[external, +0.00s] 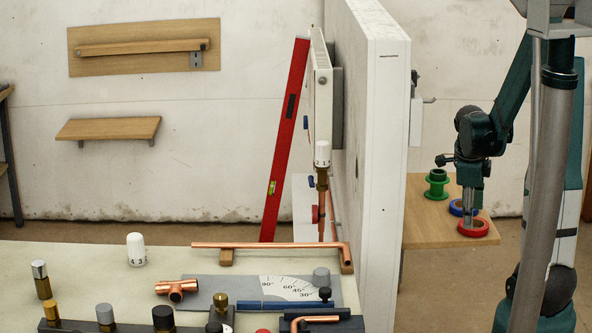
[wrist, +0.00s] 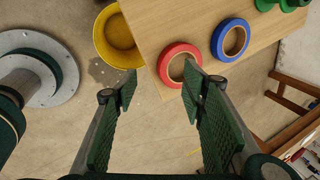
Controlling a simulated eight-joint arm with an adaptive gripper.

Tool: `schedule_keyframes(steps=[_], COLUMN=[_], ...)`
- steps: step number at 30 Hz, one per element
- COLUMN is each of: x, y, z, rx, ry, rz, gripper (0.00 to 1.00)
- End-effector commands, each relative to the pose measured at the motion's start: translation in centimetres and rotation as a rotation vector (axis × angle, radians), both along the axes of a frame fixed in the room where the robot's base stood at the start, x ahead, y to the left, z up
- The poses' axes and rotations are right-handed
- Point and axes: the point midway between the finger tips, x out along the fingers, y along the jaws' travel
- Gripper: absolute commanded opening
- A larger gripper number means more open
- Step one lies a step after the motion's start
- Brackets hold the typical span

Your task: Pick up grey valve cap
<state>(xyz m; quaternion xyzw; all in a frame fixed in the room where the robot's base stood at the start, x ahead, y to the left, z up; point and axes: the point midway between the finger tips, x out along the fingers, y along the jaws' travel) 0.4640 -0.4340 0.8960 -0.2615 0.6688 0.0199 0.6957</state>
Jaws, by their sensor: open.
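Several grey-topped pieces are on the workbench in the external view, and I cannot tell for certain which is the grey valve cap. A small grey cylinder (external: 321,277) is at the right of the bench, near the angle sheet. Another grey cap (external: 105,314) is at the front left, and a silver-topped piece (external: 40,270) stands at the far left. None of these shows in the wrist view. My gripper (external: 468,218) is over the wooden side table, right of the white partition, near a red tape ring (external: 473,229). In the wrist view my gripper (wrist: 160,82) is open and empty.
The tall white partition (external: 375,150) stands between my gripper and the workbench (external: 60,255). A blue ring (wrist: 231,40), a green spool (external: 436,184) and a yellow bowl (wrist: 119,36) are near the side table (external: 425,225). A copper pipe (external: 265,245) lies across the bench.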

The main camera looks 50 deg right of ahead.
Motion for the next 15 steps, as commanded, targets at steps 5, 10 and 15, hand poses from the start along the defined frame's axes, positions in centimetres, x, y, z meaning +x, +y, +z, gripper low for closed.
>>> schedule_keyframes(steps=[5,10,15], x=[-1.4,-1.9,-1.3], y=[2.5,6.4,9.8], z=[-1.1,-2.1,-2.5], rx=[0.012,0.066,0.142], ry=[-0.015,-0.046,-0.077], rz=[0.021,0.070,0.120], gripper=[0.41,0.41,0.41])
